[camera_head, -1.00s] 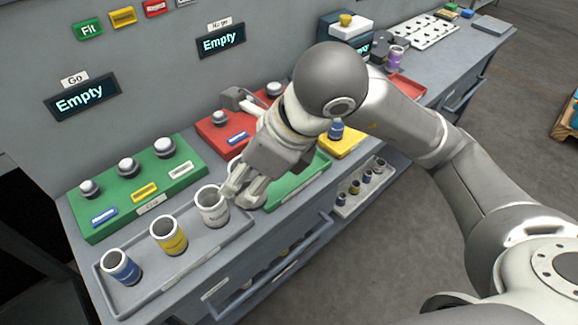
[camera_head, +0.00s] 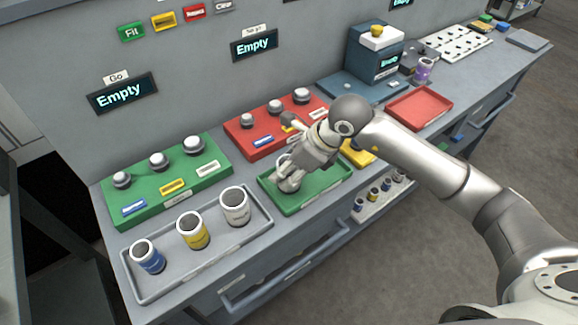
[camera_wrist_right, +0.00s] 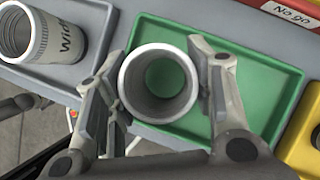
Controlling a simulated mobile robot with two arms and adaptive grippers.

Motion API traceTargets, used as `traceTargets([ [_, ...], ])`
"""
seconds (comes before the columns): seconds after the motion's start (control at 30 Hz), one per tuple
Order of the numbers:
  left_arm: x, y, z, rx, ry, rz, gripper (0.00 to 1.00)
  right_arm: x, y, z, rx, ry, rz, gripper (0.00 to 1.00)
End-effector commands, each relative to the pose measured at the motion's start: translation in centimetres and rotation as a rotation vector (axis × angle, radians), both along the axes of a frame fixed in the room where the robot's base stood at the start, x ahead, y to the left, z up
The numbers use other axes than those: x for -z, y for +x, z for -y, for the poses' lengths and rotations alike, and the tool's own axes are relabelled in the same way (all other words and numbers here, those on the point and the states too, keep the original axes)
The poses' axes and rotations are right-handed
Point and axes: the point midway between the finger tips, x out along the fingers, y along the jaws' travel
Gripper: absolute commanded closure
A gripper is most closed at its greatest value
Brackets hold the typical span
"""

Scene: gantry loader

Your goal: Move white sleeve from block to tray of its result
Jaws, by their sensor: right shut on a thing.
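My right gripper (camera_head: 286,176) is shut on a light grey-white sleeve (camera_wrist_right: 124,84), which is seen from above as an open ring in the right wrist view. The sleeve is upright over the green tray (camera_head: 330,190), and green shows through its bore. I cannot tell whether it touches the tray floor. In the head view the fingers partly hide it. The green block (camera_head: 210,180) and the red block (camera_head: 272,143) each carry several grey knobs, with no sleeve seen on them. My left gripper is not in view.
The grey tray (camera_head: 205,262) holds blue, yellow and white sleeves (camera_head: 235,207). Two wall displays (camera_head: 122,92) read Empty.

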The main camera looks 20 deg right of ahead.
Motion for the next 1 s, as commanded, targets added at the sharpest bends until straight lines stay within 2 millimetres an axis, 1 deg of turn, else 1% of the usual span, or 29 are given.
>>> traceTargets([
  [0.03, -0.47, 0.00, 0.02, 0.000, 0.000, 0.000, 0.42, 0.17, 0.05, -0.02, 0.000, 0.002, 0.002, 0.89],
  [0.1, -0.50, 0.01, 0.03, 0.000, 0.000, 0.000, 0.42, 0.54, 0.09, -0.04, 0.000, 0.002, 0.005, 0.89],
  [0.33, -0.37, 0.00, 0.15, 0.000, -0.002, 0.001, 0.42, 0.66, 0.12, -0.04, 0.000, 0.002, 0.007, 0.89],
  [0.47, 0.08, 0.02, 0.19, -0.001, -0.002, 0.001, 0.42, 1.06, 0.13, -0.03, 0.001, 0.003, 0.006, 0.89],
  [0.5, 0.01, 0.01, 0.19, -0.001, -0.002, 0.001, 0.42, 1.08, 0.07, 0.00, 0.000, 0.001, 0.004, 0.48],
  [0.63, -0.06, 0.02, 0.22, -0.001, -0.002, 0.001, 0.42, 1.01, 0.07, 0.01, 0.001, 0.001, 0.003, 0.31],
  [0.67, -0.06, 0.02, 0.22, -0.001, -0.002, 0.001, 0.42, 1.01, 0.07, 0.01, 0.001, 0.001, 0.003, 0.29],
  [1.0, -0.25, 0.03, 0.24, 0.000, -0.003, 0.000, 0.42, 0.84, 0.06, 0.02, 0.001, 0.001, 0.003, 0.29],
])
